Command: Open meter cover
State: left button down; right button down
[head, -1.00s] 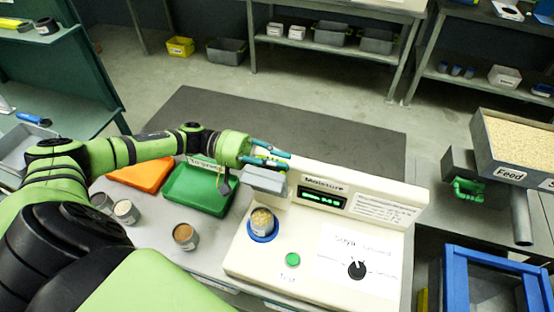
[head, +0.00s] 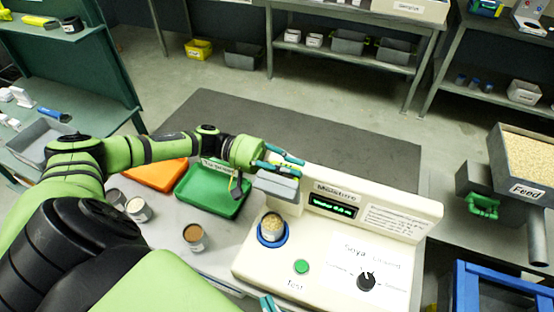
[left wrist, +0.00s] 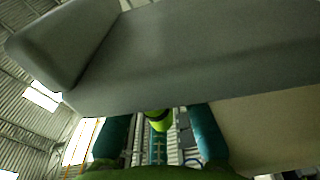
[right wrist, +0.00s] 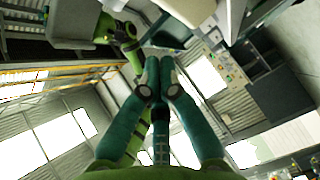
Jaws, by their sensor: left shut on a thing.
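The moisture meter (head: 385,215) is a cream box with a lit display (head: 332,206). Its grey cover (head: 277,186) stands raised behind a cup of grain (head: 272,225) in a blue ring, and the cup is uncovered. My left gripper (head: 285,162) is at the cover's top edge, its teal fingers shut on it. In the left wrist view the grey cover (left wrist: 190,50) fills the upper part, close to the fingers (left wrist: 158,130). My right gripper (right wrist: 158,70) is shut with its tips together and empty. Its teal tips (head: 268,303) show at the head view's bottom edge.
A green tray (head: 212,190) and an orange tray (head: 155,174) lie left of the meter. Several small cups, one brown-filled (head: 194,237), stand in front of them. The meter has a green button (head: 301,267) and black dial (head: 367,280). A feed hopper (head: 525,165) stands right.

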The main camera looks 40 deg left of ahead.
aim_at(281, 185)
pick_arm(q)
jog(key=shift+a+f, duration=0.1)
jog(key=shift+f, duration=0.3)
pick_arm(e)
jog(key=w+r+n+t+y, duration=0.2)
jog(key=w+r+n, duration=0.3)
jog(key=w+r, duration=0.25)
jog(key=x, duration=0.3)
jog(key=r+x, duration=0.1)
jog(key=x, duration=0.7)
jog(key=shift+w+d+r, duration=0.25)
jog(key=shift+w+a+r, duration=0.15)
jog(key=shift+w+r, duration=0.05)
jog(key=shift+w, duration=0.55)
jog(key=shift+w+r, duration=0.3)
jog(key=shift+w, duration=0.35)
pick_arm(q)
jog(key=c, duration=1.4)
grip_release()
jog(key=shift+s, duration=0.1)
jog(key=shift+o, duration=0.6)
pick_arm(e)
jog(key=shift+w, duration=0.15)
